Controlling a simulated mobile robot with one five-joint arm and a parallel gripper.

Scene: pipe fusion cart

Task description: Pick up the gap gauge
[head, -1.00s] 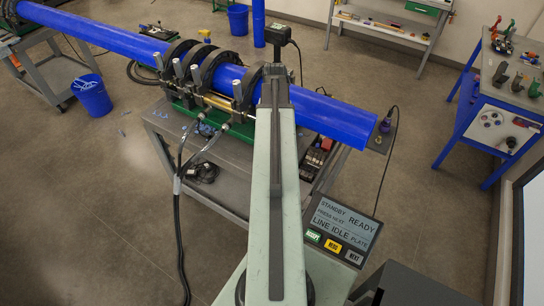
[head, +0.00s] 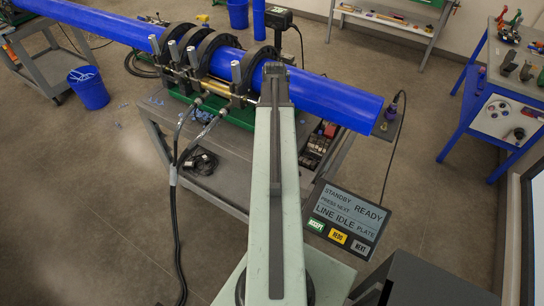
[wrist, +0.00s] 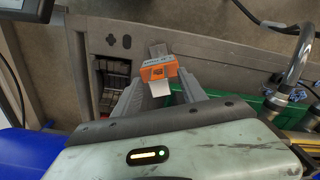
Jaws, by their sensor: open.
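An orange piece, which looks like the gap gauge (wrist: 158,72), shows in the wrist view with a grey strip at its far end and a pale tab at its near end. It lies over the grey cart top near its edge. My gripper (wrist: 161,88) is open, with one finger on each side of the orange piece's near part. I cannot tell whether the fingers touch it. In the head view my own arm hides the gripper and the gauge.
The blue pipe (head: 330,100) runs across the cart (head: 215,172) through black clamps (head: 212,55). Black hoses (head: 175,215) hang at left. A status screen (head: 347,222) stands close on the right. A blue bin (head: 87,87) and blue table (head: 510,105) stand apart.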

